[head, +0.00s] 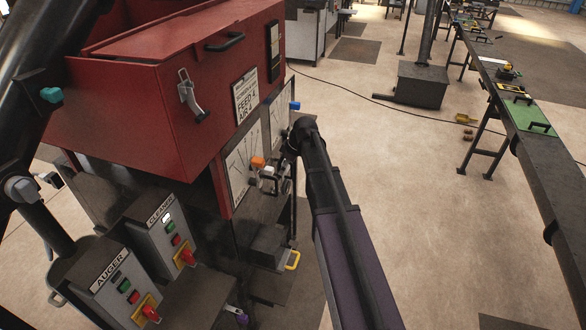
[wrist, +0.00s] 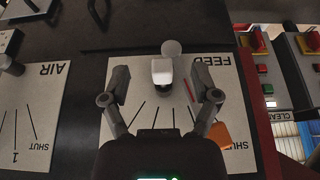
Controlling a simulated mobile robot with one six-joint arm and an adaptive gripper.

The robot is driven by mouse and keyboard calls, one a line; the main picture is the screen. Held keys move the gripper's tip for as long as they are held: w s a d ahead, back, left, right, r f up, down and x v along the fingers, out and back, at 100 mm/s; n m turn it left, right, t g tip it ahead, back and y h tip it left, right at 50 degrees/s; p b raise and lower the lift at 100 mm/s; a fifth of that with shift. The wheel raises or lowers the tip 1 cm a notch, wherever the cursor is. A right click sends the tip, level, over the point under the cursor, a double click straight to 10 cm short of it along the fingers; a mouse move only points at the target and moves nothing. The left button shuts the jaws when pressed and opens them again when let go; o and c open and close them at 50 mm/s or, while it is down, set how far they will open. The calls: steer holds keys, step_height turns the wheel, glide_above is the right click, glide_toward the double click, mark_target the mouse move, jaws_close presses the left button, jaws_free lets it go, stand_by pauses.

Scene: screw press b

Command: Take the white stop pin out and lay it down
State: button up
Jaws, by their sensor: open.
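The white stop pin (wrist: 162,72) shows its blocky white head at the FEED plate (wrist: 150,112) in the wrist view. A pale round part (wrist: 171,47) sits just beyond it. My gripper (wrist: 163,86) is open, with one finger on each side of the white head and a gap on both sides. In the head view the white pin (head: 268,171) is small and partly hidden by my gripper (head: 277,180), which is at the front of the red-topped machine. An orange handle end (wrist: 222,134) is close to the right finger; it also shows in the head view (head: 257,162).
The AIR plate (wrist: 28,110) is to the left in the wrist view. A blue handle end (head: 295,105) sticks out farther back. Control boxes (head: 120,282) with red knobs stand at lower left. A long bench (head: 550,165) with a green tray runs along the right; open floor lies between.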

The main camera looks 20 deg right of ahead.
mark_target(267, 167)
steer(key=w+a, duration=0.1)
steer(key=a, duration=0.1)
steer(key=w+a, duration=0.3)
steer(key=shift+a+f+b, duration=0.3)
steer(key=shift+f+b, duration=0.05)
steer(key=shift+b+x, duration=1.05)
steer(key=shift+x, duration=0.1)
jaws_close()
